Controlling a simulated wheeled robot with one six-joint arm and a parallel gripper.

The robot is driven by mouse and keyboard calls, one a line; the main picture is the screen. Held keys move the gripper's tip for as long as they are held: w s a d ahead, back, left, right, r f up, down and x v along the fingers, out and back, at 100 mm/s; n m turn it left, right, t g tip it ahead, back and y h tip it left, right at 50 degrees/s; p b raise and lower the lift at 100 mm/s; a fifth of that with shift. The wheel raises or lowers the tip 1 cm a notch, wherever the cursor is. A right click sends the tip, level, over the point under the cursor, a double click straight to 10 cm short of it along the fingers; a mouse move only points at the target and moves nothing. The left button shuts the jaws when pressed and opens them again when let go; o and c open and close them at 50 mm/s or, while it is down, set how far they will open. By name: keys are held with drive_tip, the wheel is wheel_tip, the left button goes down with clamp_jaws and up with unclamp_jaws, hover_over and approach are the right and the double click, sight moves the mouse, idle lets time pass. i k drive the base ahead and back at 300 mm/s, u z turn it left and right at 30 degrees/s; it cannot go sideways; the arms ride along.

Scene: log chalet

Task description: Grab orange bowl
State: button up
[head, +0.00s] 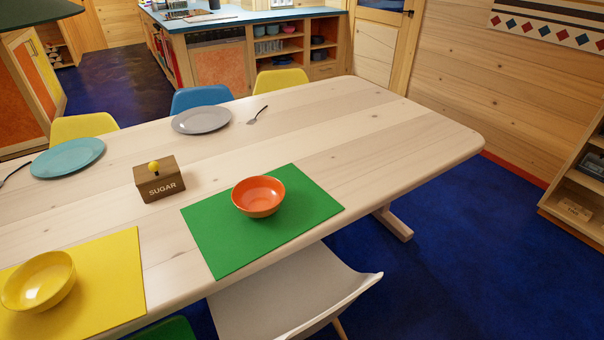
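The orange bowl (258,197) sits upright and appears empty on a green placemat (219,242) on the light wooden table (330,130).
A sugar box (160,180) stands left of the green mat. A yellow bowl (39,281) sits on a yellow placemat (110,285). Plates, grey (201,119) and teal (67,158), lie farther back. A white chair (290,300) stands at the near edge. Blue floor (450,250) is open at right.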

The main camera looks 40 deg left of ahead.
sight(258, 196)
drive_tip(key=i, duration=1.2)
drive_tip(key=u, duration=3.1)
